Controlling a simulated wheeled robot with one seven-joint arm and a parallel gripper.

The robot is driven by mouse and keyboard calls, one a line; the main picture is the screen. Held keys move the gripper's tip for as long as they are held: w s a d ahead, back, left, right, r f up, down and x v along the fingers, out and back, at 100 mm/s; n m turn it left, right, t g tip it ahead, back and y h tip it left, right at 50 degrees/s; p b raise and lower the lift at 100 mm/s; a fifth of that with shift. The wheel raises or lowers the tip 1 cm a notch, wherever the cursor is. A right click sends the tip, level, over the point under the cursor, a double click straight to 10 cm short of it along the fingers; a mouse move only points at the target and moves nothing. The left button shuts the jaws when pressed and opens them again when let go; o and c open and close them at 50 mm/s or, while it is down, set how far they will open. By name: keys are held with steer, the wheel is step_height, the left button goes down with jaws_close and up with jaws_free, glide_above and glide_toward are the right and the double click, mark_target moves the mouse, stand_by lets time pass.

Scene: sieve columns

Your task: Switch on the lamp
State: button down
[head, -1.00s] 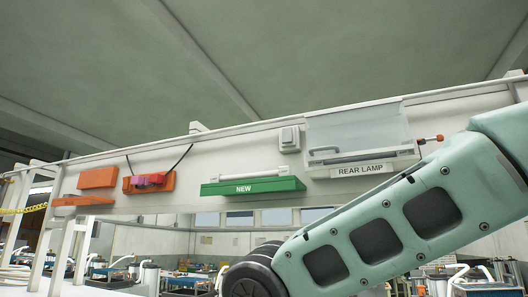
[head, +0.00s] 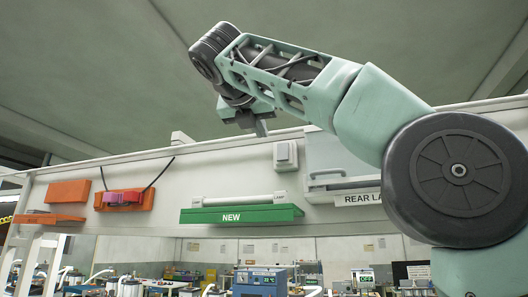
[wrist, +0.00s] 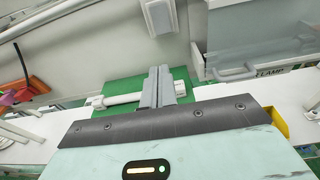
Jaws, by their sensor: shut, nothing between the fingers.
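A small pale switch box (head: 285,155) is on the white wall panel, left of the fixture labelled REAR LAMP (head: 330,170). The fixture has a clear cover with a handle, and my arm hides its right part. A white tube (head: 240,201) lies on a green shelf marked NEW (head: 230,217). My gripper (head: 262,130) is shut and empty, hanging up and left of the switch box in the head view. In the wrist view its fingers (wrist: 161,72) point towards the switch box (wrist: 158,16), overlapping the green shelf (wrist: 125,88) and the tube's right end.
Orange shelves (head: 68,192) and an orange holder with a pink-red item (head: 124,198) and a dark cord are on the left of the panel. Benches with equipment, including a blue unit (head: 262,280), stand lower behind. Space above the panel is open.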

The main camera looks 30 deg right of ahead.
mark_target(283, 157)
steer(key=shift+s+d+r+h, duration=0.25)
steer(key=shift+s+r+h, duration=0.1)
steer(key=shift+r, duration=0.35)
steer(key=p+x, duration=0.3)
steer(key=x, duration=1)
steer(key=shift+w+d+f+p, duration=0.1)
steer(key=shift+p, duration=0.3)
steer(key=shift+w+d+f, duration=0.15)
steer(key=shift+w+d, duration=0.1)
steer(key=shift+d, duration=0.05)
